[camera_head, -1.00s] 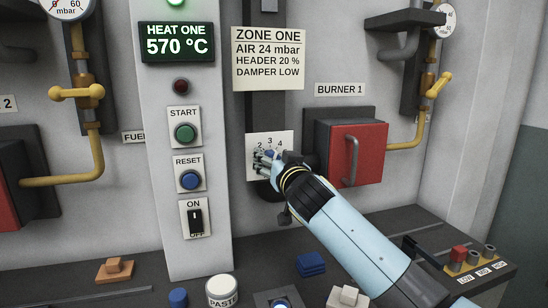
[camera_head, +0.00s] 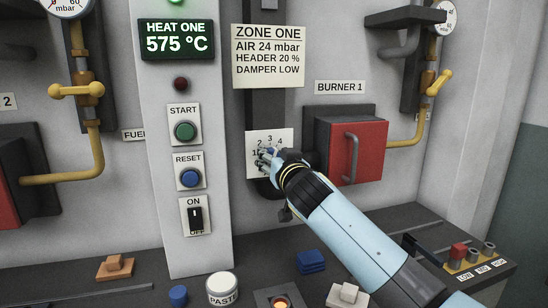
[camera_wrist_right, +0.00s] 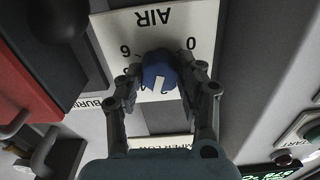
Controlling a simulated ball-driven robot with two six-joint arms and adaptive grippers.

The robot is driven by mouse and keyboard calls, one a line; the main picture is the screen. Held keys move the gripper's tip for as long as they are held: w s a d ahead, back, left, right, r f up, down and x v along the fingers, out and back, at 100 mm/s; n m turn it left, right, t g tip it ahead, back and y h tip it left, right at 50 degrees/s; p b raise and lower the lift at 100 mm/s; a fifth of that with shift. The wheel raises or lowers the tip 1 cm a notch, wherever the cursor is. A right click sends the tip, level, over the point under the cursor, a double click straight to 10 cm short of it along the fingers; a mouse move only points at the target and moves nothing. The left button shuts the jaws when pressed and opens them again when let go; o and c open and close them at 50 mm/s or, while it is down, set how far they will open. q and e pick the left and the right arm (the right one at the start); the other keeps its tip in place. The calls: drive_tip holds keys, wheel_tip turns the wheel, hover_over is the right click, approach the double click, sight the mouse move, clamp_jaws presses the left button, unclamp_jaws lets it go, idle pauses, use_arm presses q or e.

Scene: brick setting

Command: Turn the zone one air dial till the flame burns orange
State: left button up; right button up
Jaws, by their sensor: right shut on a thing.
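The air dial's white plate (camera_head: 270,140) is on the dark panel below the ZONE ONE card, with figures showing above my gripper. In the right wrist view the plate (camera_wrist_right: 120,22) reads AIR upside down, with 0 and 6. The dial's blue knob (camera_wrist_right: 159,72) has a white pointer mark. My right gripper (camera_head: 267,157) is shut on this knob, one finger on each side, as the wrist view (camera_wrist_right: 162,78) also shows. It hides most of the knob in the head view. A small round window (camera_head: 281,302) at the bottom edge glows orange. My left gripper is not in view.
The ZONE ONE card (camera_head: 268,55) reads AIR 24 mbar. A display (camera_head: 176,43) reads HEAT ONE 575 °C. A red burner door (camera_head: 357,152) stands right of the dial. A paste jar (camera_head: 222,290), blue blocks (camera_head: 311,261) and pale blocks (camera_head: 347,297) lie on the bench.

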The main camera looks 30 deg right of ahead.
drive_tip(key=shift+a+n, duration=0.1)
drive_tip(key=shift+n, duration=3.1)
drive_tip(key=o, duration=1.1)
drive_tip(key=shift+o, duration=0.2)
drive_tip(key=shift+s, duration=0.1)
